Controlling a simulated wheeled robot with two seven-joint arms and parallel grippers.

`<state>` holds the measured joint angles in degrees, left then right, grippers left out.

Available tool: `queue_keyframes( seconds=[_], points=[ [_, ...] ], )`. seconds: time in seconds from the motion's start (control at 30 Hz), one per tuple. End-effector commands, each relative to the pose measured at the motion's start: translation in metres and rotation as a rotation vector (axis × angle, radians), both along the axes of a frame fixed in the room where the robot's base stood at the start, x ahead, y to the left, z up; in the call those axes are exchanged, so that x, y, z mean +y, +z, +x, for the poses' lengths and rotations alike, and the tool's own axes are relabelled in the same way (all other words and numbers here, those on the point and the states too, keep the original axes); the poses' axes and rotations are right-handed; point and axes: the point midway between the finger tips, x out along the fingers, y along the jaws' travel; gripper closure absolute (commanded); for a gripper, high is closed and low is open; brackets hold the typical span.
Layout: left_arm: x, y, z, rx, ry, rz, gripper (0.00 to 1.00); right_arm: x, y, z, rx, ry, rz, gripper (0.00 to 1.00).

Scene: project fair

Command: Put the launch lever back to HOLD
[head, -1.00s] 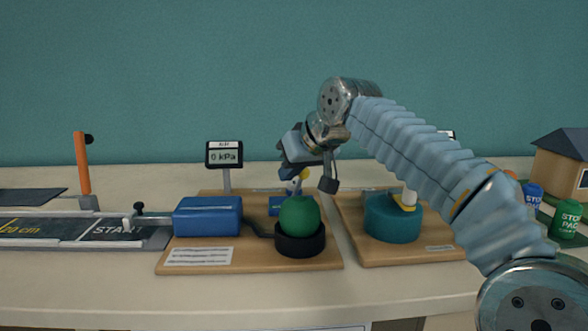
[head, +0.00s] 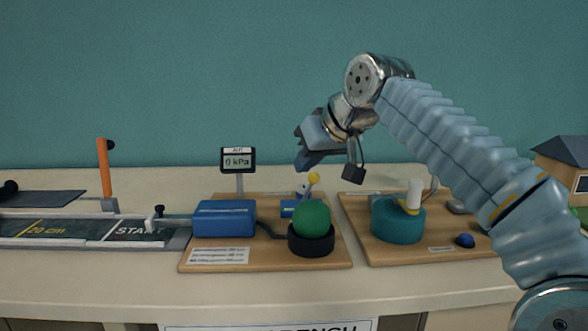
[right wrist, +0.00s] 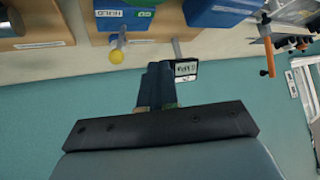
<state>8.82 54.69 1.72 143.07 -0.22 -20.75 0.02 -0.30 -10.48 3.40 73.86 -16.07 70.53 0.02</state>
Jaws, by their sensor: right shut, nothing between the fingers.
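The launch lever has a yellow ball knob (head: 314,178) and stands at the back of the left wooden board, behind a green ball. In the head view it leans right. In the right wrist view the knob (right wrist: 117,57) is on the side of the HOLD label (right wrist: 110,13), away from the green GO label (right wrist: 144,13). My right gripper (head: 303,160) is shut and empty, above the lever and apart from it. Its closed fingers (right wrist: 156,85) show beside the knob in the wrist view. My left gripper is out of view.
The green ball (head: 312,217) sits in a black ring in front of the lever. A blue box (head: 225,219) and a 0 kPa display (head: 238,160) stand to the left. A teal drum (head: 397,222) is on the right board.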

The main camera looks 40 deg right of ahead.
Motion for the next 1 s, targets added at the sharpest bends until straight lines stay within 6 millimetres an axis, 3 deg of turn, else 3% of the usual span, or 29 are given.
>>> queue_keyframes(
  seconds=[0.1, 0.3, 1.0],
  points=[
    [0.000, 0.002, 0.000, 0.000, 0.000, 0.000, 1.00, -0.003, 0.013, -0.016, -0.001, -0.001, -0.001, 1.00],
    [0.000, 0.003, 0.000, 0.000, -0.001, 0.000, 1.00, -0.004, 0.023, -0.029, 0.001, 0.000, 0.000, 1.00],
    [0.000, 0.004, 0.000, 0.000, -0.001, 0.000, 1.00, -0.005, 0.024, -0.030, 0.002, -0.001, -0.001, 1.00]
  ],
)
